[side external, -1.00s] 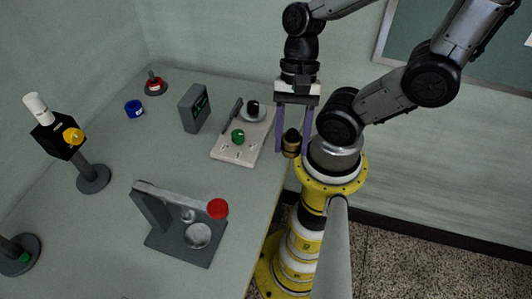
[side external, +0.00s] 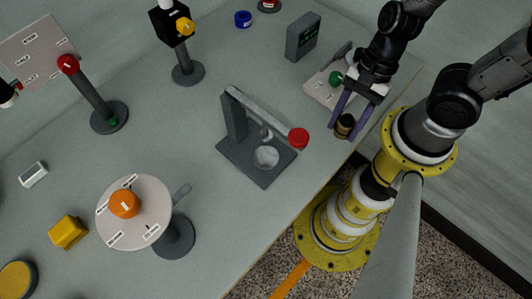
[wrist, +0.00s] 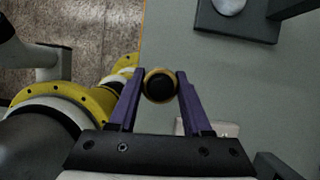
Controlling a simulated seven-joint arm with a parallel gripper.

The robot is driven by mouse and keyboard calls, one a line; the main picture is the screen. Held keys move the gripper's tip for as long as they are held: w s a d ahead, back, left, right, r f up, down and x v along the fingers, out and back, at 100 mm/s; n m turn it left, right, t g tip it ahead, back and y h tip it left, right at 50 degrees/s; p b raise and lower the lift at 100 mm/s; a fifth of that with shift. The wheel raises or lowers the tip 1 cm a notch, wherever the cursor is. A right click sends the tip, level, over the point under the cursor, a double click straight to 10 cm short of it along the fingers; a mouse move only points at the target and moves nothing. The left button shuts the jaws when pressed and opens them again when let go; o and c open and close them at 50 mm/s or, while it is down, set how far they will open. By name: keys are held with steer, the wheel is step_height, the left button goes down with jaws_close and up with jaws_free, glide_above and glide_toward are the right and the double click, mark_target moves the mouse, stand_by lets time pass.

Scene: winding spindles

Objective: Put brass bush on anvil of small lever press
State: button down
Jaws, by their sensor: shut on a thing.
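The brass bush (side external: 345,126), a short brass cylinder with a dark top, is between the purple fingers of my gripper (side external: 343,129). My gripper is shut on it near the table's edge, to the right of the press. The wrist view shows the bush (wrist: 160,86) at the fingertips of my gripper (wrist: 159,80). The small lever press (side external: 234,117) is dark grey, with a raised lever and a red knob (side external: 298,138). Its anvil (side external: 266,157) is a bare pale disc on the base. The anvil (wrist: 228,4) shows partly at the wrist view's top edge.
A pale panel (side external: 318,92) with a green knob lies beside my gripper, and a grey box (side external: 303,37) stands behind it. A round dial stand (side external: 150,228) with an orange knob is at front left. Clear table lies between the bush and the press.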

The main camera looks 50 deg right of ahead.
steer(key=s+f, duration=0.1)
steer(key=s+a+n, duration=0.1)
steer(key=s, duration=0.1)
steer(key=shift+f, duration=0.4)
steer(key=shift+w+a, duration=0.1)
steer(key=shift+a, duration=0.15)
glide_toward(262, 163)
steer(key=x, duration=0.5)
steer(key=shift+a, duration=0.15)
steer(key=shift+w+f, duration=0.1)
steer(key=shift+f, duration=0.35)
steer(key=shift+c, duration=1.7)
jaws_free()
